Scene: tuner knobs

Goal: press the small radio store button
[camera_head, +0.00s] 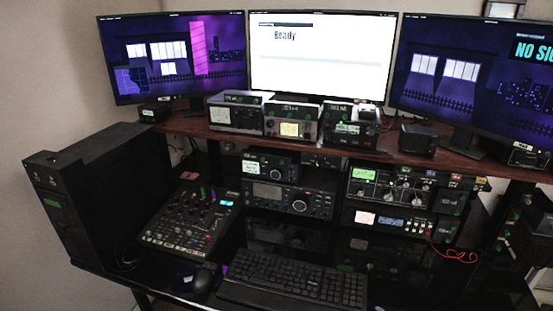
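Several radio units stand on the desk. A wide black radio (318,205) with a grey display and a round knob is in the middle. To its right a unit (385,188) has a green screen and several knobs. Below that unit is another one (391,223) with a white label, a lit display and a row of small buttons. The small store button cannot be told apart from the other controls at this size. Neither my left nor my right gripper is in view, and nothing touches the radios.
A keyboard (295,278) and a mouse (203,277) lie at the front. A mixer (190,222) and a black tower (100,190) stand to the left. A wooden shelf (185,124) carries small devices beneath three monitors; the middle one (322,60) reads "Ready". A red cable (457,256) hangs at right.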

